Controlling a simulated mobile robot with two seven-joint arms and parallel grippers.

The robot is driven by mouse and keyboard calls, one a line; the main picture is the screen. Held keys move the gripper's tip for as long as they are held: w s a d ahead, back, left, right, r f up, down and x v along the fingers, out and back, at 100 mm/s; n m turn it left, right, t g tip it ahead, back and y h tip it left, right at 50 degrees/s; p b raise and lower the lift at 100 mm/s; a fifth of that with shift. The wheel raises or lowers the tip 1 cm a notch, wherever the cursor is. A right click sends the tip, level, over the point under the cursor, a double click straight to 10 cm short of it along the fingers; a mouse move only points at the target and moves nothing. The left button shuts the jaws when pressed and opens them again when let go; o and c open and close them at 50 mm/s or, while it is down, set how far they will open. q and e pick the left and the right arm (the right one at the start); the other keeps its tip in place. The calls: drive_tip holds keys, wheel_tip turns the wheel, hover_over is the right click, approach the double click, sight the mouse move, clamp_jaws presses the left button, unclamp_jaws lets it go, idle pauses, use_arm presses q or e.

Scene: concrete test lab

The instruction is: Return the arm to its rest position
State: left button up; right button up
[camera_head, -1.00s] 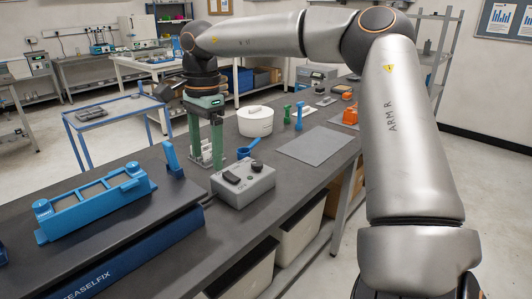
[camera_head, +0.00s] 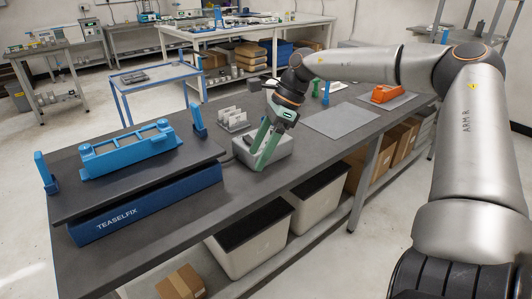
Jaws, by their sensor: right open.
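My right arm (camera_head: 472,140), silver and marked ARM R, comes in from the right and reaches across the dark bench (camera_head: 230,190). Its right gripper (camera_head: 260,152) points down and to the left, with green fingers apart and nothing between them. The fingers are in front of the grey control box (camera_head: 245,152) and hide part of it. I cannot tell whether they touch it. My left arm and left gripper are not in view.
A light metal rack (camera_head: 232,120) stands behind the control box. A grey mat (camera_head: 340,120) and an orange item (camera_head: 387,93) lie to the right. White bins (camera_head: 250,240) sit below.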

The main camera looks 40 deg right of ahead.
drive_tip(key=shift+s+f+m, duration=0.1)
drive_tip(key=shift+f+m, duration=0.2)
drive_tip(key=shift+f, duration=0.15)
